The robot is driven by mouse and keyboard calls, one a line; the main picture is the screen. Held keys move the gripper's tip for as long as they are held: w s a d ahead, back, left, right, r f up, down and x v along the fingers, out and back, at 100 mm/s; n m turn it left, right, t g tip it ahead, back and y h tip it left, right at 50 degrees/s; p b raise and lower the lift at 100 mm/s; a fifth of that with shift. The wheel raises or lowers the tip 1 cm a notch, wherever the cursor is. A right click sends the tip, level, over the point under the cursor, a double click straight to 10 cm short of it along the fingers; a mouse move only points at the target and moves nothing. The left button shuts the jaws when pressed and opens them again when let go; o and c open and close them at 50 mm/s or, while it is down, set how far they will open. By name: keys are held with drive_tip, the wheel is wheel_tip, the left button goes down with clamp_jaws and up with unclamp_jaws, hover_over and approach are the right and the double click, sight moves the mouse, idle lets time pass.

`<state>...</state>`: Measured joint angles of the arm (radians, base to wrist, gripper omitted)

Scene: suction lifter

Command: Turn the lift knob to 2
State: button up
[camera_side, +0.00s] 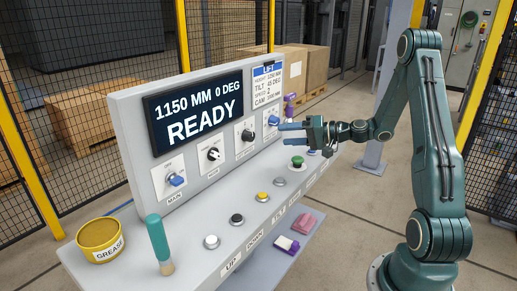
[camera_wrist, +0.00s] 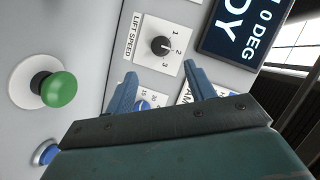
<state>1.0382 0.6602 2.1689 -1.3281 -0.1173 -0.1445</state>
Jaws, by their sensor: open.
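The lift knob is a black knob (camera_wrist: 160,46) on a white plate marked LIFT SPEED with 1, 2 and 3. Its pointer is small and I cannot tell its exact setting. In the side view this black knob (camera_side: 248,134) is on the upright panel, second from the right. My gripper (camera_side: 281,133) is open and empty, with blue fingers in front of the panel's right end. In the wrist view the fingertips of my gripper (camera_wrist: 160,71) lie apart, just below the lift knob in the picture, and do not grasp it.
A blue knob (camera_side: 273,120) is at the panel's right end. The green button (camera_side: 298,161) sits on the ledge below my gripper. The screen (camera_side: 200,108) reads 1150 MM, 0 DEG, READY. A card (camera_side: 267,84) stands above. The grease tin (camera_side: 100,238) is far left.

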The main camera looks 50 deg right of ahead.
drive_tip(key=shift+v, duration=1.2)
drive_tip(key=shift+a, duration=0.1)
drive_tip(key=s+a+r+n+g, duration=0.2)
drive_tip(key=a+n+g, duration=0.2)
drive_tip(key=a, duration=0.5)
drive_tip(key=s+a+r+n+g, duration=0.2)
drive_tip(key=a+n+g, duration=0.2)
drive_tip(key=a, duration=0.5)
drive_tip(key=s+a+r+h, duration=0.2)
drive_tip(key=s, duration=0.7)
drive_tip(key=s+a+r+g+h, duration=0.1)
drive_tip(key=s+r+h, duration=0.2)
drive_tip(key=s, duration=0.5)
drive_tip(key=shift+s+a, duration=0.4)
